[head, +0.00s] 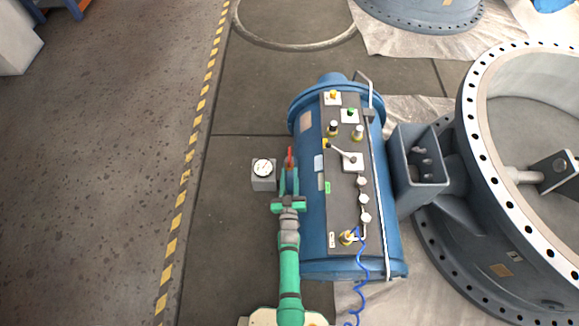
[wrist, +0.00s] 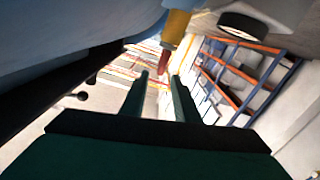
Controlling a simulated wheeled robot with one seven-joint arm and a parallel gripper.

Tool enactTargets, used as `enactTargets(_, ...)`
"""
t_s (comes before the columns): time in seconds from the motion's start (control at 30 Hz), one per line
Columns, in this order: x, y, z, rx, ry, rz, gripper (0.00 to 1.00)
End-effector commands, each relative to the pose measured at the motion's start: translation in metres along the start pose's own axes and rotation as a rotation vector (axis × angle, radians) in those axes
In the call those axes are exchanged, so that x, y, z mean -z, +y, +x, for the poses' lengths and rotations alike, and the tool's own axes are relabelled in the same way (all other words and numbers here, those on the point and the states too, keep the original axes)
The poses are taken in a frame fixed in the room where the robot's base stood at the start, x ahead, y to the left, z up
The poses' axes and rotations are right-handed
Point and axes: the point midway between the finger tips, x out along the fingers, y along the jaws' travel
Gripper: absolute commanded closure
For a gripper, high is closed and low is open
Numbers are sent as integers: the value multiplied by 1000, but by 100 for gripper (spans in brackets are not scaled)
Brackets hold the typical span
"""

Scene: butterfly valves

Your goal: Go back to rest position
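My green arm reaches up from the bottom of the head view, and my gripper (head: 289,172) is at the left side of a blue cylinder (head: 312,235) with a dark control panel. In the wrist view my gripper's two green fingers (wrist: 159,78) stand apart with nothing between them. A red part (head: 290,156) shows just beyond the fingertips. In the wrist view a yellow piece with a red end (wrist: 166,61) sits just above and beyond the fingers. Whether it touches a finger I cannot tell.
A grey box with a round gauge (head: 263,168) stands close left of my gripper. The panel carries a lever (head: 340,151), knobs and a blue coiled cable (head: 361,275). A large flanged valve (head: 468,110) is at right.

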Motion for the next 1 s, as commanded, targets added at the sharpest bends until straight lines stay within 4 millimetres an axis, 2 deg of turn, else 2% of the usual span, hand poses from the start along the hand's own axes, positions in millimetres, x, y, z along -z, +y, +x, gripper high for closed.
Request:
enactTargets(0.2,0,0,-11,0,0,0,72)
enactTargets(0.8,0,0,-12,0,-2,0,72)
enactTargets(0.9,-1,3,-19,1,-17,-4,72)
enactTargets(1.0,-3,6,-34,8,-51,-13,72)
